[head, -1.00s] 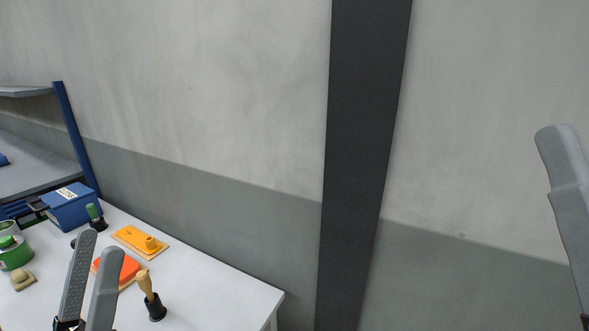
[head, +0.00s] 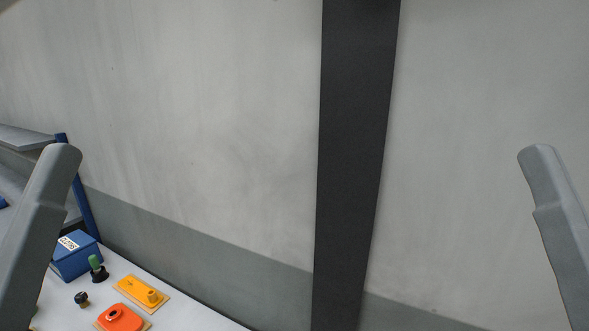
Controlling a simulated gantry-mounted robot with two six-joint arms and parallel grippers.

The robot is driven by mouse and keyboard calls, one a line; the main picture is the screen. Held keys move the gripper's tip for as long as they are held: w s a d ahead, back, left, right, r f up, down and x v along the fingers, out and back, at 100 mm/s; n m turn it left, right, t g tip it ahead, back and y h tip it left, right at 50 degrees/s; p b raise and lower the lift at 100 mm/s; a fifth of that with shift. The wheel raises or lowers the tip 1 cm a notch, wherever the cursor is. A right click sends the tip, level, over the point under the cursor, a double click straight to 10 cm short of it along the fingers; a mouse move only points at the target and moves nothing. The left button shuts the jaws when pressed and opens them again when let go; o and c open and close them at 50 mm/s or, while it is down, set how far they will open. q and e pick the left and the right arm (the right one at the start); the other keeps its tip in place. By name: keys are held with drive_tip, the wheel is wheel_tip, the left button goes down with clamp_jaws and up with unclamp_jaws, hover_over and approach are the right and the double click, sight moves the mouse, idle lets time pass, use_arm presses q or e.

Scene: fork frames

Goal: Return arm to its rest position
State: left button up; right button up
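My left arm (head: 42,225) shows as a grey link rising at the left edge, in front of the shelf and part of the table. My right arm (head: 556,225) shows as a similar grey link at the right edge, in front of the bare wall. The two links stand nearly mirrored. Neither gripper's fingers are in view, so what they hold cannot be seen.
The white table (head: 185,312) fills the lower left. On it are a blue box (head: 77,257), a green-handled tool (head: 96,266), a small dark knob (head: 82,299), a yellow block (head: 139,290) and an orange block (head: 118,318). A dark pillar (head: 355,170) stands mid-view.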

use_arm(q)
wheel_tip(320, 180, up, 16)
drive_tip(key=p, duration=1.1)
drive_tip(key=shift+f, duration=0.25)
use_arm(e)
wheel_tip(320, 180, up, 15)
drive_tip(key=shift+r, duration=0.2)
